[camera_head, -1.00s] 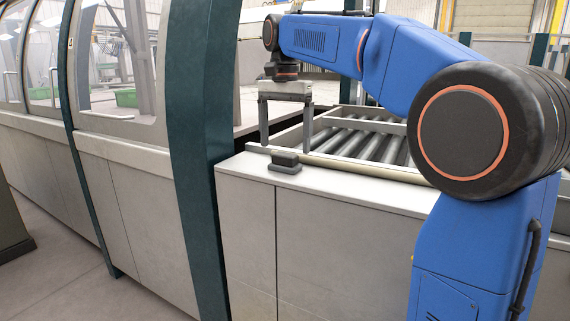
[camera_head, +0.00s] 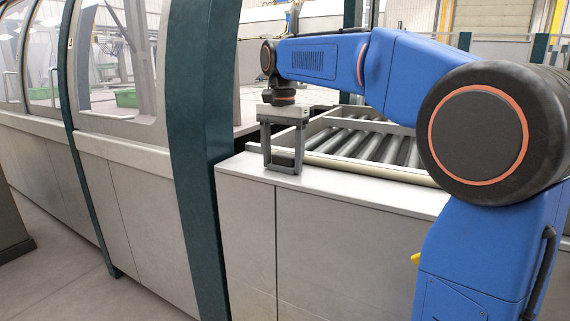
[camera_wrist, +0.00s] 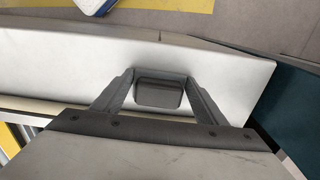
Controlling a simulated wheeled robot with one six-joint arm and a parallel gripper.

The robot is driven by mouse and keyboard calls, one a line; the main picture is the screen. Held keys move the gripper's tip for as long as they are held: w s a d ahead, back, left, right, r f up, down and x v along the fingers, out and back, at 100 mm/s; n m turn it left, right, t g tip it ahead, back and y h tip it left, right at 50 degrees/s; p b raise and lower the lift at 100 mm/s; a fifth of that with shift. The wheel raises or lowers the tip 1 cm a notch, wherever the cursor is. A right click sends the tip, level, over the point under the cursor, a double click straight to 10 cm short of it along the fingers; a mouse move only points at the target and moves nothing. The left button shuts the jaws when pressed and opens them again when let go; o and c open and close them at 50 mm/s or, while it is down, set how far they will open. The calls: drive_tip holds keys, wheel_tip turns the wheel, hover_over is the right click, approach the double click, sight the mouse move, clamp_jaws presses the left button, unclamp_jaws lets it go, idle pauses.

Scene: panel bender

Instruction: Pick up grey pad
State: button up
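The grey pad (camera_head: 284,168) is a small dark block with rounded corners. It sits on the pale top of the machine's front cabinet, close to its left end. In the wrist view the pad (camera_wrist: 160,93) lies between my two fingertips. My gripper (camera_head: 284,166) points down, with one finger on each side of the pad. In the wrist view the fingers (camera_wrist: 160,88) reach both short sides of the pad, and I see hardly any gap. The fingers partly hide the pad in the head view.
The pale cabinet top (camera_head: 365,201) is bare to the right of the pad. A roller conveyor (camera_head: 365,140) lies behind it. A dark green post (camera_head: 200,150) stands close on the left, beside the windowed machine front.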

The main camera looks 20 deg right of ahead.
sight(282, 155)
drive_tip(key=shift+c, duration=1.1)
drive_tip(key=shift+r, duration=0.1)
wheel_tip(282, 155, up, 10)
drive_tip(key=shift+f, duration=0.1)
drive_tip(key=o, duration=0.4)
drive_tip(key=shift+c, duration=1.5)
